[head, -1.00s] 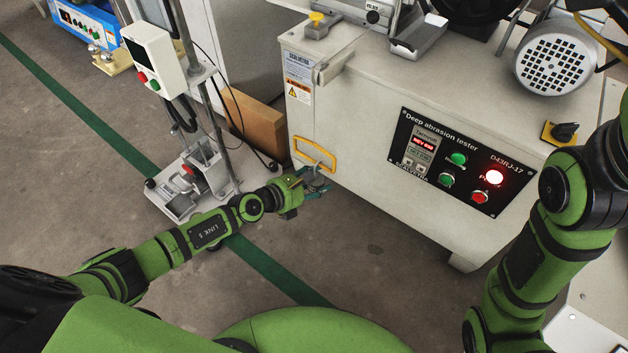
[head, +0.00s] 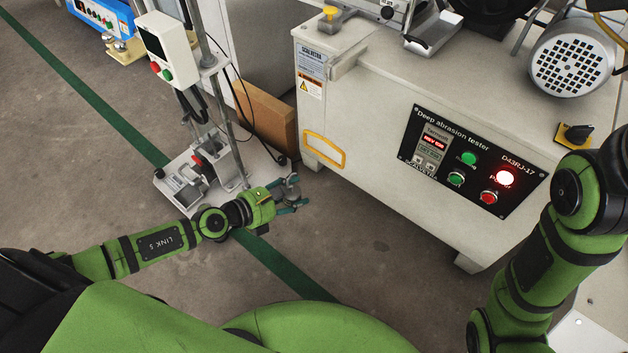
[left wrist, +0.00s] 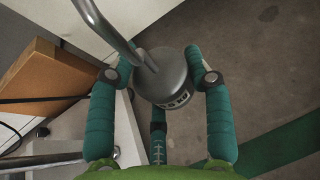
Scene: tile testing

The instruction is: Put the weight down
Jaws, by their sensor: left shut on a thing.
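The weight (left wrist: 162,76) is a grey metal cylinder with a bent metal hook or handle on top, seen in the left wrist view. It sits between the teal fingers of my left gripper (left wrist: 160,85), which is shut on it. In the head view the left gripper (head: 290,193) holds the weight (head: 291,187) in the air over the floor, left of the abrasion tester (head: 375,125) and close to the test stand's base. My right arm shows at the right edge of the head view, but its gripper is out of the picture.
The test stand's white base (head: 224,181) lies just left of the left gripper. A brown board (head: 266,123) leans behind it. The tester has a yellow handle (head: 324,150) and a control panel (head: 470,160). Bare floor (head: 370,255) and a green floor line lie in front.

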